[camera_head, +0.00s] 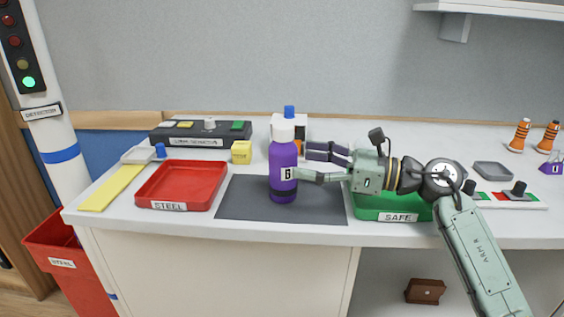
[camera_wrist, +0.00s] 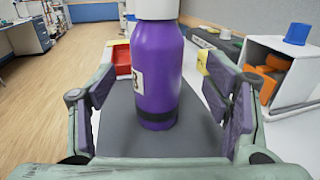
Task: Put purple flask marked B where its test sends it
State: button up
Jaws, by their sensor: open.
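The purple flask (camera_head: 283,165) with a white cap stands upright on the dark grey mat (camera_head: 240,203). Its white label looks like a 6 or a B in the head view and is partly cut off in the wrist view. My gripper (camera_head: 304,161) is open at the flask's right side. In the wrist view the flask (camera_wrist: 158,75) stands between the spread fingers, with gaps on both sides. A red tray (camera_head: 181,186) marked STEEL is left of the mat. A green tray (camera_head: 375,208) marked SAFE is right of it, partly hidden by my arm.
A black detector box (camera_head: 200,135) stands behind the red tray. A signal column (camera_head: 45,110) shows a lit green lamp. A yellow block (camera_head: 241,152) and a white box with a blue top (camera_wrist: 292,60) stand near the flask. A red floor bin (camera_head: 70,260) is at left.

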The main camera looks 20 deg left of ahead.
aim_at(283, 158)
jog(key=a+p, duration=0.1)
jog(key=a, duration=0.2)
jog(key=a+p, duration=0.1)
jog(key=a, duration=0.1)
jog(key=shift+s+r+p, duration=0.15)
jog(key=shift+s+p, duration=0.15)
jog(key=shift+p, duration=0.05)
jog(key=shift+a, duration=0.35)
jog(key=shift+c, duration=0.2)
jog(key=c, duration=1.5)
